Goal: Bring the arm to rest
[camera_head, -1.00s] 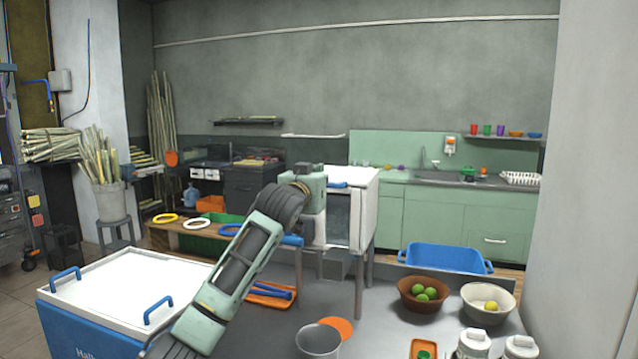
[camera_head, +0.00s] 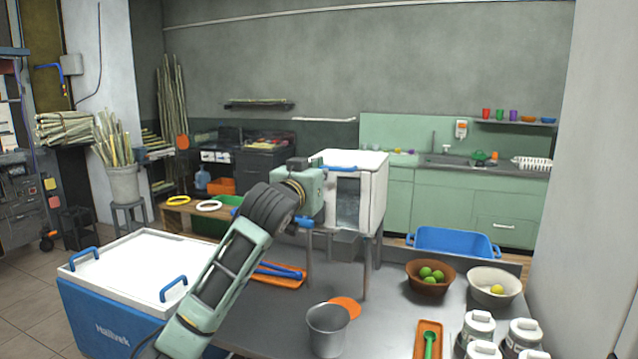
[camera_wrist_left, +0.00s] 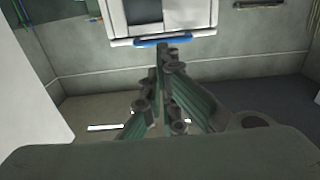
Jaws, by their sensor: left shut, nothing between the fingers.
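My left arm (camera_head: 235,265) comes up from the bottom of the head view and ends at the wrist in front of the white press cabinet (camera_head: 350,165). The fingers are hidden behind the wrist there. In the left wrist view my left gripper (camera_wrist_left: 163,52) is shut and empty, its fingertips together. The white cabinet with its blue handle (camera_wrist_left: 162,41) shows beyond the tips in that view. I cannot tell how far apart they are. My right gripper is in neither view.
A blue cooler with a white lid (camera_head: 130,275) stands at left. On the grey table are a metal cup (camera_head: 328,330), an orange tray with blue tongs (camera_head: 275,276), a bowl of limes (camera_head: 428,287), a pale bowl (camera_head: 492,290) and white jars (camera_head: 478,328). A blue tub (camera_head: 452,242) stands behind.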

